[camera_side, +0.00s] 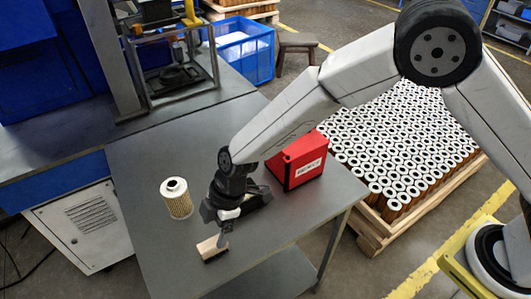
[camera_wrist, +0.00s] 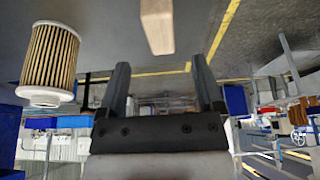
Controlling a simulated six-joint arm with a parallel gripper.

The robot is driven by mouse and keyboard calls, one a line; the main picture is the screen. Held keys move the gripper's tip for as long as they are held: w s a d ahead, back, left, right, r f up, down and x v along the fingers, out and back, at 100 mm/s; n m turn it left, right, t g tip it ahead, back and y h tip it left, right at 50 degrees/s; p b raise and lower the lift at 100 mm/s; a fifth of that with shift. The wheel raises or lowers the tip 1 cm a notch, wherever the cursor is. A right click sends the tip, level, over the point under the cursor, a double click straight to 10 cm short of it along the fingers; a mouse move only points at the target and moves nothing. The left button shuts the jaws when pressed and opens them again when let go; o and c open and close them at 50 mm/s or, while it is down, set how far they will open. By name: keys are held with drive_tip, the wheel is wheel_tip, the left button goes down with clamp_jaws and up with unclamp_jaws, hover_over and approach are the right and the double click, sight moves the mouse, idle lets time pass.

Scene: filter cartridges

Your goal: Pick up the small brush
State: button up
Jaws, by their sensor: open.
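The small brush (camera_side: 212,246) lies on the grey table near its front edge, with a pale wooden body and dark bristles at its lower side. In the wrist view the brush's wooden body (camera_wrist: 157,25) shows at the top, beyond the fingertips and roughly in line with the space between them. My gripper (camera_side: 225,232) is low over the table, right beside the brush in the side view. In the wrist view my gripper (camera_wrist: 160,65) has its two fingers apart with nothing between them. I cannot tell whether a finger touches the brush.
A filter cartridge (camera_side: 176,198) stands upright left of my gripper; it also shows in the wrist view (camera_wrist: 50,62). A red box (camera_side: 300,160) with a white label sits at the table's right. The table's left front is clear.

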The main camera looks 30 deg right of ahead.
sight(211, 243)
drive_tip(key=shift+x, duration=1.3)
drive_tip(key=shift+x, duration=2.55)
drive_tip(key=shift+s+d, duration=0.1)
clamp_jaws()
